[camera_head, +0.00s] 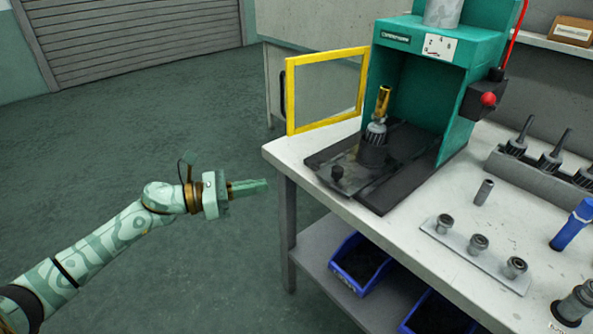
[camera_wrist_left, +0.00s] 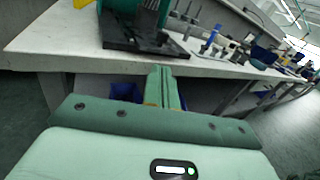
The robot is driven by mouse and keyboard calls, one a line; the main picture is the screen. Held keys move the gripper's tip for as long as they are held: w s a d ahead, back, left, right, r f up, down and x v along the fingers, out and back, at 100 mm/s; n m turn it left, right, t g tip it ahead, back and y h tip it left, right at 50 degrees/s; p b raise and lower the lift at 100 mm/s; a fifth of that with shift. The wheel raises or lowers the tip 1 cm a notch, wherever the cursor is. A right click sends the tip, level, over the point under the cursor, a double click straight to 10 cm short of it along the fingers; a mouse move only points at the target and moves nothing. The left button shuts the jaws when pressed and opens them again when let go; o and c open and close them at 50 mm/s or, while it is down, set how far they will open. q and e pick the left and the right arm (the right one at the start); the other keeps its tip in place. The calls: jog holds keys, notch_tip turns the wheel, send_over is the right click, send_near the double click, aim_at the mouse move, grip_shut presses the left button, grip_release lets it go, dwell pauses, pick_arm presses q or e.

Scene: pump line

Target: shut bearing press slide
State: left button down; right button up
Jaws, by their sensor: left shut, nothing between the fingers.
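The green bearing press (camera_head: 412,75) stands on the white bench, with its yellow-framed guard (camera_head: 290,95) swung out to the left. Its dark slide plate (camera_head: 345,184) with a black knob (camera_head: 337,173) sticks out at the front of the press base. A dark fixture on the slide carries a gear part with a brass-coloured piece (camera_head: 383,101) on top, at the press opening. My left gripper (camera_head: 266,185) is shut and empty, left of the bench edge and apart from the slide. It also shows shut in the left wrist view (camera_wrist_left: 161,70), pointing at the bench. My right gripper is not in view.
The bench (camera_head: 375,240) holds a plate of several bearings (camera_head: 477,247), a loose pin (camera_head: 483,192), a blue tool (camera_head: 572,226) and a rack of shafts (camera_head: 545,178). Blue bins (camera_head: 362,262) sit on the shelf below. The floor left of the bench is clear.

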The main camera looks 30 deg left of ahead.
pick_arm(q)
jog(key=m, duration=0.1)
jog(key=b, duration=0.2)
send_near(332, 175)
jog(key=x, duration=0.6)
jog(key=shift+a+f, duration=0.1)
jog(key=shift+f, duration=0.05)
jog(key=shift+w+d, duration=0.3)
jog(key=shift+d, duration=0.05)
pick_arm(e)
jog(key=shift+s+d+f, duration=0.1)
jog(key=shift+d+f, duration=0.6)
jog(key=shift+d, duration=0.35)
